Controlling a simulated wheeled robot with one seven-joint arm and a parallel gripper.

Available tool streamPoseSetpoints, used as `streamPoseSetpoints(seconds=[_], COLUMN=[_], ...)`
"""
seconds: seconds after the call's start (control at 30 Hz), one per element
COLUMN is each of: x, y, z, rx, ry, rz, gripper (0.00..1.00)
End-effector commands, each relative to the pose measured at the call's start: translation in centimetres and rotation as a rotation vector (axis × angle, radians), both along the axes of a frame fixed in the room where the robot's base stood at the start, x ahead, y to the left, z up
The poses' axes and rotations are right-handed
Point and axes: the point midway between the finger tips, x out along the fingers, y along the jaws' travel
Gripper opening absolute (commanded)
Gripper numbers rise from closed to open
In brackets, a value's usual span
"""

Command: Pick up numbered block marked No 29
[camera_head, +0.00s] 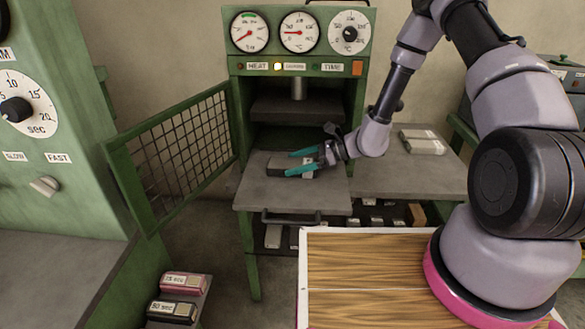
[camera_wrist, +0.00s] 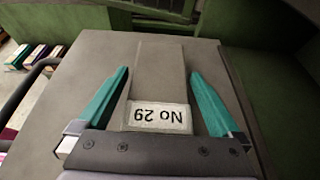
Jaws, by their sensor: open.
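The block marked No 29 (camera_wrist: 157,75) is a grey block with a white label at its near end. The label reads upside down in the wrist view. In the head view the block (camera_head: 280,163) lies on the grey shelf (camera_head: 262,196) in front of the press. My gripper (camera_head: 287,162) is open, with a teal finger on each side of the block. In the wrist view my gripper's fingertips (camera_wrist: 160,72) flank it, with visible gaps on both sides. Part of the block's near end is hidden by the gripper body.
The green press (camera_head: 299,65) stands behind the shelf, with its mesh door (camera_head: 180,150) open to the left. A light block (camera_head: 422,141) lies on the grey surface to the right. Smaller blocks sit on a rack (camera_head: 375,218) below. Labelled blocks (camera_head: 184,284) stand at lower left.

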Motion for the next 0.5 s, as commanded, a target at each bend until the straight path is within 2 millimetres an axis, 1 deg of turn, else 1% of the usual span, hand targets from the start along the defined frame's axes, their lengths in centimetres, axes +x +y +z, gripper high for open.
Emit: streamPoseSetpoints(seconds=[0.03,0.1,0.33,0.37,0.4,0.47,0.5], x=[-0.03,0.04,0.08,0.08,0.08,0.08,0.08], y=[0.56,0.96,1.08,1.08,1.07,1.07,1.07], z=[-0.2,-0.35,-0.41,-0.41,-0.4,-0.4,-0.4], rx=[0.001,0.0,0.0,0.0,0.0,0.0,0.0], ry=[0.0,-0.001,-0.001,-0.001,-0.001,-0.001,-0.001], rz=[0.002,0.0,-0.001,0.0,0.0,0.0,0.0], gripper=[1.0,1.0,1.0,0.92,0.77,0.54,0.39])
